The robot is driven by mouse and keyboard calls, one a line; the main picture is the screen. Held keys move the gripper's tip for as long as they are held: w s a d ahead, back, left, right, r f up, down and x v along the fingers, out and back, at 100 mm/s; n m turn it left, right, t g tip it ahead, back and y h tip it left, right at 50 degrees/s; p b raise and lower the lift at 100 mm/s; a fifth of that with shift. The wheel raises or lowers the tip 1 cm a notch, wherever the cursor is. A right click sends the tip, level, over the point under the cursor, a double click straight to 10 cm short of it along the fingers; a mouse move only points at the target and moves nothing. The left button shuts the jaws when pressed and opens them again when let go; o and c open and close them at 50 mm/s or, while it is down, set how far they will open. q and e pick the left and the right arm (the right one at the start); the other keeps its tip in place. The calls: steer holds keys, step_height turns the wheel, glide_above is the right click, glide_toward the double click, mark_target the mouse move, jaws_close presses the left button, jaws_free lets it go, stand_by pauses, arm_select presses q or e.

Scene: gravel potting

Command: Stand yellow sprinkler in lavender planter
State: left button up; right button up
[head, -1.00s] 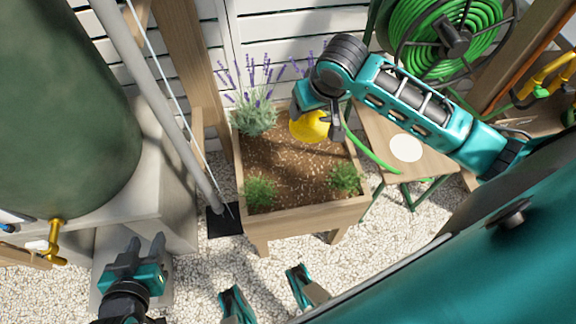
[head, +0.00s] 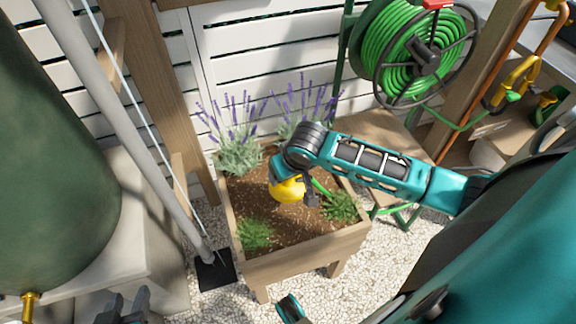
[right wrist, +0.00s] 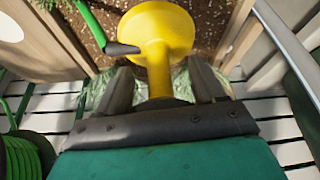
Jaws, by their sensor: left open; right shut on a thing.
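The yellow sprinkler (head: 287,191) is over the soil in the middle of the lavender planter (head: 300,248), a wooden box on legs. My right gripper (right wrist: 160,88) is shut on the sprinkler's yellow stem, with a dark finger on each side. The sprinkler (right wrist: 160,30) has a round yellow head and a dark fitting with a green hose. In the head view my right arm hides the right gripper's fingers and part of the sprinkler. I cannot tell whether the sprinkler touches the soil. My left gripper (head: 124,308) is open and empty at the bottom left edge.
Lavender plants (head: 240,140) stand along the planter's back, and green tufts (head: 254,234) grow at its front. A green hose reel (head: 420,52) is at the upper right. A dark green tank (head: 50,170) and a grey pipe (head: 130,130) stand left. Gravel surrounds the planter.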

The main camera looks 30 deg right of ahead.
mark_target(290, 182)
step_height(290, 182, down, 5)
steer(key=shift+f+b, duration=0.15)
steer(key=shift+b, duration=0.55)
steer(key=shift+f+b, duration=0.8)
steer(key=shift+f, duration=1.45)
steer(key=shift+f, duration=0.2)
steer(key=o, duration=1.3)
